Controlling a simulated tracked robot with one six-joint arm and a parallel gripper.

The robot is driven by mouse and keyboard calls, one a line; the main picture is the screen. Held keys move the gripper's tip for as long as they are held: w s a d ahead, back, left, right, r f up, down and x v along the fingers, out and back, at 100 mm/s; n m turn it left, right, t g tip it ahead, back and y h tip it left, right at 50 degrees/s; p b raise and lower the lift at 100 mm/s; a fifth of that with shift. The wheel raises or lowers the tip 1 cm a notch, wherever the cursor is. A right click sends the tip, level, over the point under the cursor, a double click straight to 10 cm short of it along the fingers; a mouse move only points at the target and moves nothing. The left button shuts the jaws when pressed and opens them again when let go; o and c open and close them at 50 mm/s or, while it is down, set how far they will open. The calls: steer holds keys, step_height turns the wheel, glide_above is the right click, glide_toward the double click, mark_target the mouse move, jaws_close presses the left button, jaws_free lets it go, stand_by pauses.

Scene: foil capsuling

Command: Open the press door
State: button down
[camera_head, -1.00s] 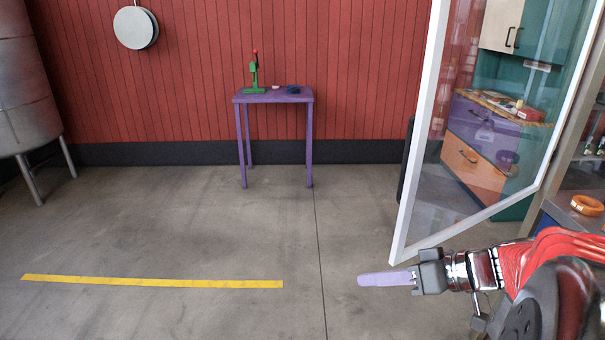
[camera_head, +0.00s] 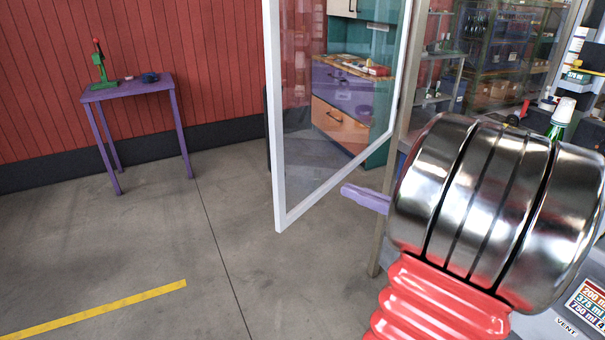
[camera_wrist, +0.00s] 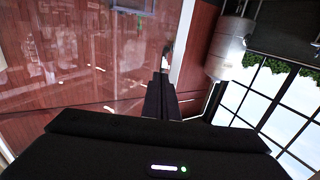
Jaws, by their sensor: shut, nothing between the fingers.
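The press door (camera_head: 275,120) is a clear pane in a white frame, standing swung open in the middle of the head view. My gripper (camera_head: 348,192) shows there only as a pale purple finger end, just below the door's lower right edge. My chrome and red arm hides the rest of it. In the wrist view my gripper's dark fingers (camera_wrist: 161,95) are together and empty. A glassy pane with reddish reflections, likely the door, lies left of them, and a pale upright strip, perhaps its frame, is close to their right. I cannot tell whether they touch.
A purple table (camera_head: 128,88) with a green hand press (camera_head: 102,70) stands by the red wall. Shelves (camera_head: 500,60) fill the back right. A green bottle with a white cap (camera_head: 563,110) is at right. A sign (camera_head: 590,303) is lower right. The floor left of the door is clear.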

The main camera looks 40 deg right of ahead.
mark_target(293, 168)
steer(key=shift+w, duration=0.15)
steer(key=w+a, duration=0.1)
steer(key=w, duration=0.7)
steer(key=w+a, duration=0.1)
steer(key=w, duration=0.4)
steer(key=shift+w+a, duration=0.1)
steer(key=shift+a, duration=0.2)
steer(key=shift+w, duration=0.2)
